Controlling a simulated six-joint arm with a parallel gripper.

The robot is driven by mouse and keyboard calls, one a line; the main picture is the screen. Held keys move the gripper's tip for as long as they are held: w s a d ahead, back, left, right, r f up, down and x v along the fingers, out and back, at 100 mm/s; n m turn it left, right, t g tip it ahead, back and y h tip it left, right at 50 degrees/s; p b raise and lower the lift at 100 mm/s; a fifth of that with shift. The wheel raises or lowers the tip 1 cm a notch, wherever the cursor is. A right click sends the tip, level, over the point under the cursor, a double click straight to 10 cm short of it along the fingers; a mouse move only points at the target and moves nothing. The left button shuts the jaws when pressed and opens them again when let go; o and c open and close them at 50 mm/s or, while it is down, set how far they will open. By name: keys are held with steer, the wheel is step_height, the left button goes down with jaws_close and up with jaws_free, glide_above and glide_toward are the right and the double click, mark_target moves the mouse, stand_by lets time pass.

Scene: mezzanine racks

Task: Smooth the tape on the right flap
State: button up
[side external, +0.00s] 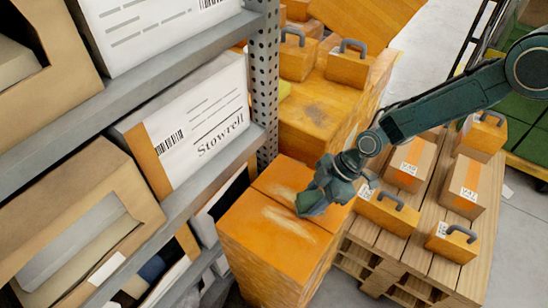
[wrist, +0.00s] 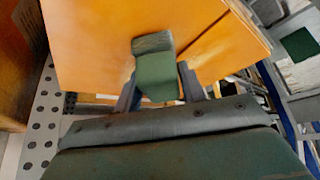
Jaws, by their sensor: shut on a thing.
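An orange box (side external: 252,238) stands upright below the shelf end, its top closed by two flaps that meet at a dark seam. Pale worn streaks mark both flaps; I cannot make out a separate strip of tape. My gripper (side external: 314,192) is over the right part of the box top, close to the seam. It is shut on a green block (wrist: 156,76), held between the two fingers in the wrist view. The box top (wrist: 95,40) also shows there, with its seam right of the block. I cannot tell if the block touches the surface.
A grey metal rack (side external: 190,205) with cartons stands close on the left, its perforated post (side external: 264,85) behind the box. A wooden pallet (side external: 385,242) with several orange boxes and handled cases is close on the right. More orange boxes (side external: 310,122) stand behind. Grey floor is free at far right.

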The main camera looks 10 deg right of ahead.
steer(key=shift+w+a, duration=4.6)
steer(key=shift+s+d, duration=6.35)
steer(key=shift+d, duration=0.05)
steer(key=shift+s+d+r, duration=0.1)
steer(key=shift+s+d, duration=0.05)
step_height(320, 180, up, 8)
